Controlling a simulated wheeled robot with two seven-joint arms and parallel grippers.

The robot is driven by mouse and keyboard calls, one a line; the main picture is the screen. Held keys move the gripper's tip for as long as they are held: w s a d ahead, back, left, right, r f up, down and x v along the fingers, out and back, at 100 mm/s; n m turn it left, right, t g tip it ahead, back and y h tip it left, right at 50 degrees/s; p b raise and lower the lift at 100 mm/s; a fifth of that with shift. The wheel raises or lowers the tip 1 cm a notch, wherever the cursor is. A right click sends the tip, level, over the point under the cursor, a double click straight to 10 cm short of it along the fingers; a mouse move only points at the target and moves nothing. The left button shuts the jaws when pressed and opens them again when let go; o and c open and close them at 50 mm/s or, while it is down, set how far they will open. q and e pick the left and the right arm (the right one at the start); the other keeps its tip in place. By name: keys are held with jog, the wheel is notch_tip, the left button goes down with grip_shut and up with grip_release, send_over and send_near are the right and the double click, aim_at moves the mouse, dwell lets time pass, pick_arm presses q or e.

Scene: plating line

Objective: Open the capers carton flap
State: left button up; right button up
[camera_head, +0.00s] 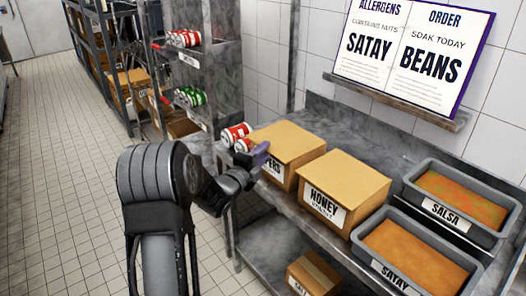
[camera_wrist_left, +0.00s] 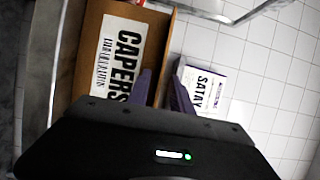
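The capers carton (camera_head: 292,141) is a brown box on the steel counter, and its top looks closed in the head view. My left gripper (camera_head: 260,153) is at the carton's left front upper edge and covers part of its label. In the left wrist view the carton (camera_wrist_left: 92,18) shows its CAPERS label. The two purple fingers of my left gripper (camera_wrist_left: 161,78) stand apart there, around the carton's right edge in the picture. Whether they touch the carton cannot be told. My right gripper is not in view.
The honey carton (camera_head: 352,176) stands right of the capers carton. Grey salsa (camera_head: 410,187) and satay (camera_head: 357,232) tubs are further right. Red cans (camera_head: 233,131) are close behind my gripper, beside a grey shelf rack (camera_head: 222,68). A sign (camera_head: 410,48) stands on a wall ledge.

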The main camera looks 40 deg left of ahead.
pick_arm(q)
grip_shut()
dwell(1.4)
